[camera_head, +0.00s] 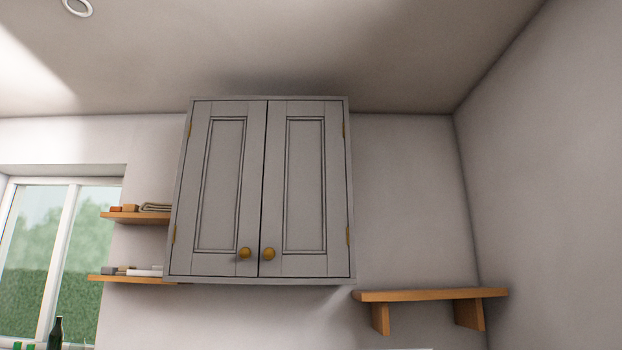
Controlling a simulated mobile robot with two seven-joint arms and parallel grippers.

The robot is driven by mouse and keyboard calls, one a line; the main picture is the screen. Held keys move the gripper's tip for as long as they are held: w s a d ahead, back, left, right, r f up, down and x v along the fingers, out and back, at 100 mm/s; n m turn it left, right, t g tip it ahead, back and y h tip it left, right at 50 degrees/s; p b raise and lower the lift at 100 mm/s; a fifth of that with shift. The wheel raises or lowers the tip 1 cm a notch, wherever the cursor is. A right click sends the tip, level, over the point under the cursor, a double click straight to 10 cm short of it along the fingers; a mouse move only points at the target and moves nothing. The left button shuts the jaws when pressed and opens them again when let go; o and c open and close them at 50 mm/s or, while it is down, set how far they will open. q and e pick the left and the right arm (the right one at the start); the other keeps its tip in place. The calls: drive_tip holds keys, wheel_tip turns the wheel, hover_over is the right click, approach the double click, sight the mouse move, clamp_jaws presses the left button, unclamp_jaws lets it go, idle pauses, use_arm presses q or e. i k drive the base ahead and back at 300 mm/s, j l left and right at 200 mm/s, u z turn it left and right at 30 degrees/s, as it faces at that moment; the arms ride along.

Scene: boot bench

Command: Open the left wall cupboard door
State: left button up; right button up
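A grey two-door wall cupboard (266,100) hangs on the back wall, near the middle of the camera_head view. Its left door (224,180) is shut and has a round brass knob (245,254) at its lower right corner. Its right door (306,180) is also shut, with a matching brass knob (268,254) at its lower left corner. Brass hinges show on the outer edges of both doors. Neither of my grippers is in view.
Two wooden shelves (136,218) with small items are left of the cupboard, beside a window (62,255). A wooden bracket shelf (430,295) is at the lower right. A dark bottle (56,333) stands at the lower left. The space before the doors looks clear.

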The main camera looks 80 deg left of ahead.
sight(216, 231)
drive_tip(key=u, duration=2.8)
